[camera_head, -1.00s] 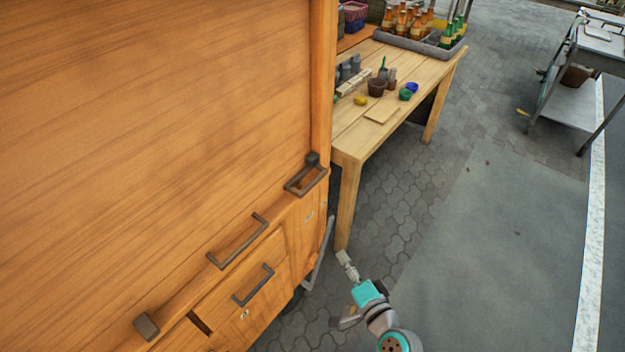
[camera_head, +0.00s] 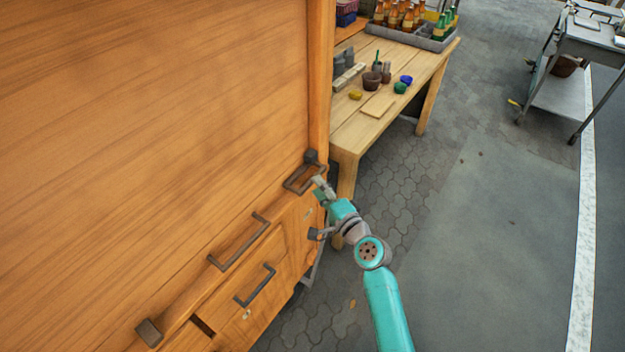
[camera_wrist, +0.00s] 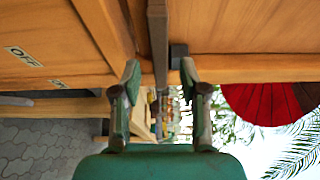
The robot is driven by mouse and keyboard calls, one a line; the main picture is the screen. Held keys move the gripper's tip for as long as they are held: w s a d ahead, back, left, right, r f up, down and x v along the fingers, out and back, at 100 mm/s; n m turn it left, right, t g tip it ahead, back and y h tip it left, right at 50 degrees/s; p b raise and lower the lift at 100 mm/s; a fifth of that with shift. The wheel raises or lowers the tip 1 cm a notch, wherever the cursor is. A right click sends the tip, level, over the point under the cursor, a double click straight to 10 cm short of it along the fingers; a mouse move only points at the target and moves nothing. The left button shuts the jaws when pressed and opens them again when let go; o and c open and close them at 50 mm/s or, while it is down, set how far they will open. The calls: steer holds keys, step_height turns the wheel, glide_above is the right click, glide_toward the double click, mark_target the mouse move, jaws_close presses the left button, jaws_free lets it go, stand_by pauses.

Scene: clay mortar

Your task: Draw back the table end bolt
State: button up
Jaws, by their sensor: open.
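A dark metal loop handle (camera_head: 303,179), which looks like the end bolt, sits at the right end of the orange wooden cabinet, beside a small dark block (camera_head: 311,156). My gripper (camera_head: 320,184) is at the right side of this loop in the head view. In the wrist view my gripper (camera_wrist: 160,72) is open, and a dark bar (camera_wrist: 157,40) runs between its two fingers. A dark block (camera_wrist: 178,54) shows just right of the bar. I cannot tell whether the fingers touch the bar.
The cabinet front carries two more dark handles (camera_head: 240,243) (camera_head: 255,286) and another block (camera_head: 148,332). An "OFF" label (camera_wrist: 24,57) shows on the wood. A light wooden table (camera_head: 345,150) with pots and bottles stands behind.

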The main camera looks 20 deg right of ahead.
steer(key=shift+x, duration=1.95)
jaws_close()
steer(key=shift+a, duration=0.1)
